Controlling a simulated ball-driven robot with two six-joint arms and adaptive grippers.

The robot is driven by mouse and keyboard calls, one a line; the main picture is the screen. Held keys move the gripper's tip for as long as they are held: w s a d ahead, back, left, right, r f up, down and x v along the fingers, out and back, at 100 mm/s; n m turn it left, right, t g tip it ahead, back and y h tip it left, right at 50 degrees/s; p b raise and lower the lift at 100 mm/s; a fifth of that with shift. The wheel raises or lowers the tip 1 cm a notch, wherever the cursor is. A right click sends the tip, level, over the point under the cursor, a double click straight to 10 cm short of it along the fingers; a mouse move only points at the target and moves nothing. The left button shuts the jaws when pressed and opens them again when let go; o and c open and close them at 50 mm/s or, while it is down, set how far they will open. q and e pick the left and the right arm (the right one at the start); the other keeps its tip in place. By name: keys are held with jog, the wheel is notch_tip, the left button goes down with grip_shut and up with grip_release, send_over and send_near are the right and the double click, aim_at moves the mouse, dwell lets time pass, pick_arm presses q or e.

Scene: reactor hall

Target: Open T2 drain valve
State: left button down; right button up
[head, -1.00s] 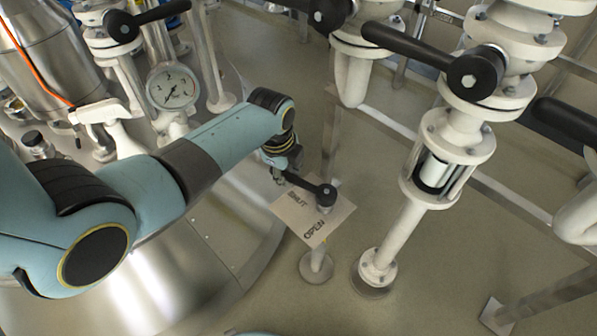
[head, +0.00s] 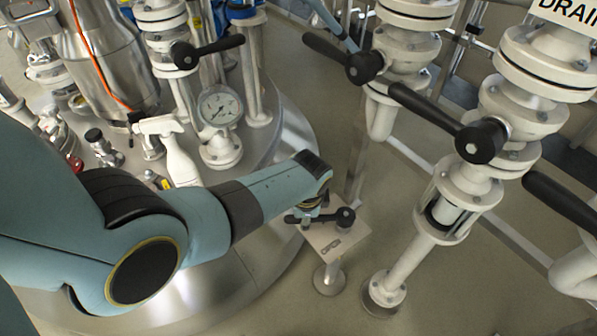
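A black lever (head: 343,217) with a round hub stands over a pale square plate (head: 325,258) on a short post. The lettering on the plate is too small to read now; earlier it showed SHUT and OPEN. The lever points left from its hub. My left gripper (head: 306,214) reaches down from the left, at the handle end of the lever. The wrist hides most of its fingers, so their grip on the handle cannot be told. My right gripper is not in view. No T2 label can be made out.
White valve columns with black levers (head: 480,140) stand at the right, one under a partly cut-off sign (head: 567,14) reading DRAI. A pressure gauge (head: 220,106), a white spray bottle (head: 176,150) and a steel vessel (head: 108,50) stand at the left. Floor shows around the plate's post.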

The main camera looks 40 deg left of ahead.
pick_arm(q)
jog(key=shift+s+d+f, duration=0.1)
jog(key=shift+s+d, duration=0.05)
jog(key=shift+s, duration=0.15)
jog(key=c, duration=1.1)
grip_release()
jog(key=shift+c, duration=0.2)
jog(key=shift+w, duration=0.1)
jog(key=shift+r, duration=0.4)
notch_tip(320, 180, up, 11)
jog(key=s+d, duration=0.1)
jog(key=shift+s+d, duration=0.25)
jog(key=shift+s, duration=0.15)
